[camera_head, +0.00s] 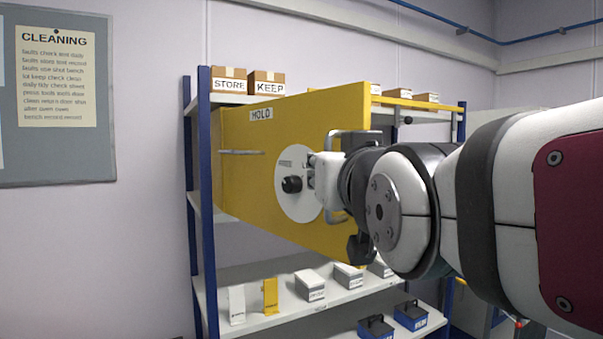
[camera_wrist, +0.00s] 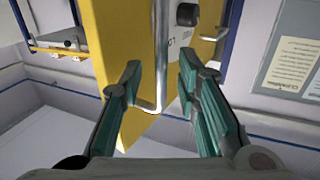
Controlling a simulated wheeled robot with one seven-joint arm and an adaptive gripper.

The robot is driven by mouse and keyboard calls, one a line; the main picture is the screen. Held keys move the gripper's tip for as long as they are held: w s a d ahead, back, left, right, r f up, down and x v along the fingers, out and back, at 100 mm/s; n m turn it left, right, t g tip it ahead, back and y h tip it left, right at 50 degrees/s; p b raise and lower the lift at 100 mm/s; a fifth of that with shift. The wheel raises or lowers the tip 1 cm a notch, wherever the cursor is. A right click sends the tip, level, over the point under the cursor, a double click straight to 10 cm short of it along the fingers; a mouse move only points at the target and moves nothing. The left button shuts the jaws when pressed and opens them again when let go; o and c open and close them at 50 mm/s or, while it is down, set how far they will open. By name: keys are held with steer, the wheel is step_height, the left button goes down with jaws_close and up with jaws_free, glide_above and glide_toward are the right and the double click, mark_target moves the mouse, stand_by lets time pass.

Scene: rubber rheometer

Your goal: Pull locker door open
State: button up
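The yellow locker door (camera_head: 240,135), labelled MOLD, stands swung out at an angle from the blue-posted shelf in the head view, with its left edge by the shelf. It carries a round white plate with a black knob (camera_head: 291,184) and a U-shaped metal handle (camera_head: 333,217). In the wrist view the yellow door (camera_wrist: 115,50) and the upright handle bar (camera_wrist: 161,50) show ahead. My gripper (camera_wrist: 160,76) is open, its two green-padded fingers on either side of the handle's lower part, with gaps showing. In the head view my wrist hides part of the handle.
Cartons (camera_head: 267,84) stand on the shelf top. Small boxes (camera_head: 310,287) stand on a lower white shelf (camera_head: 250,322), with blue bins (camera_head: 411,314) below. A grey notice board (camera_head: 66,160) hangs on the left wall. The space left of the shelf looks clear.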

steer(key=s+d, duration=0.1)
steer(key=s, duration=0.9)
steer(key=shift+d, duration=0.15)
